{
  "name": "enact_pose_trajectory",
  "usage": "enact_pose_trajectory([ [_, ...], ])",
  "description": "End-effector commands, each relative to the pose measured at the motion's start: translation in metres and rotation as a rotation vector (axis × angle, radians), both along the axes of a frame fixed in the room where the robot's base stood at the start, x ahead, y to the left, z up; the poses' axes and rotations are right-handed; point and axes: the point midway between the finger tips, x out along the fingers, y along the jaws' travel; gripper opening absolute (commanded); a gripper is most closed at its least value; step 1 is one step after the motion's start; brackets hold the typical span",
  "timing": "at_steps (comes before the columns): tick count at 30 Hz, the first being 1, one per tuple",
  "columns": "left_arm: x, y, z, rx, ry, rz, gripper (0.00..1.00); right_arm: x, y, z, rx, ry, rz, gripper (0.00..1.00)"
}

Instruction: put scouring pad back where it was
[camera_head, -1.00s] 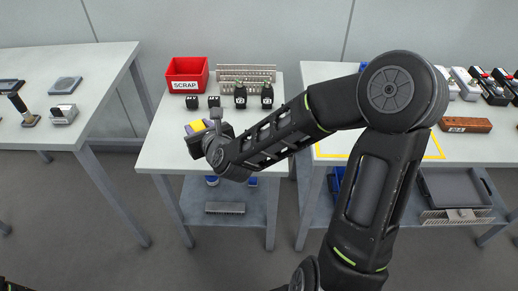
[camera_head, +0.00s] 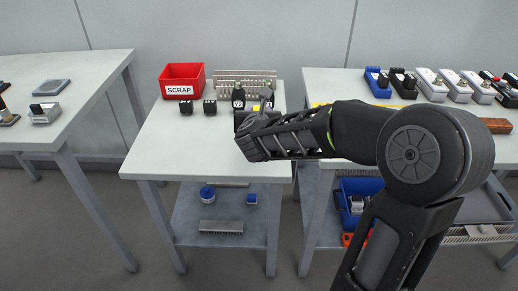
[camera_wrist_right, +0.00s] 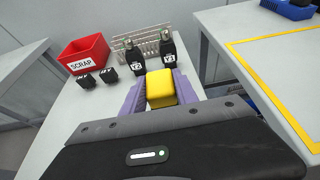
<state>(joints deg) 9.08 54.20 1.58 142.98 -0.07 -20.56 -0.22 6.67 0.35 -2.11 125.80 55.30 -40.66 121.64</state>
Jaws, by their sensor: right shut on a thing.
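The scouring pad, a yellow block (camera_wrist_right: 161,88), is in the right wrist view between the purple fingers of my right gripper (camera_wrist_right: 160,92). The gripper is shut on it, above the front right of the middle table (camera_wrist_right: 72,122). In the head view the gripper is at that table's right side, and my arm and wrist hide most of the pad. I cannot tell how far the pad is above the tabletop. My left gripper is not in view.
The right table has a yellow outline (camera_wrist_right: 262,45). The middle table's left front is clear.

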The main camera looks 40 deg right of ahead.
Motion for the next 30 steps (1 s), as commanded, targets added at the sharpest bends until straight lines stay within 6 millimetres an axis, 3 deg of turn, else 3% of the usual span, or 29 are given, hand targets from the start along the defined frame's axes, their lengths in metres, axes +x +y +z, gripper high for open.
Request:
enact_pose_trajectory([
  [9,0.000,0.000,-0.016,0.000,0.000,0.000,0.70,-0.001,0.000,-0.054,0.001,0.005,0.000,0.00],
  [22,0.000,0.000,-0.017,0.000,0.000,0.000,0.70,0.000,0.000,-0.064,0.000,0.002,-0.001,0.00],
  [30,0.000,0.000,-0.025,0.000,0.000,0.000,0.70,0.000,0.000,-0.098,0.000,0.005,0.001,0.00],
])
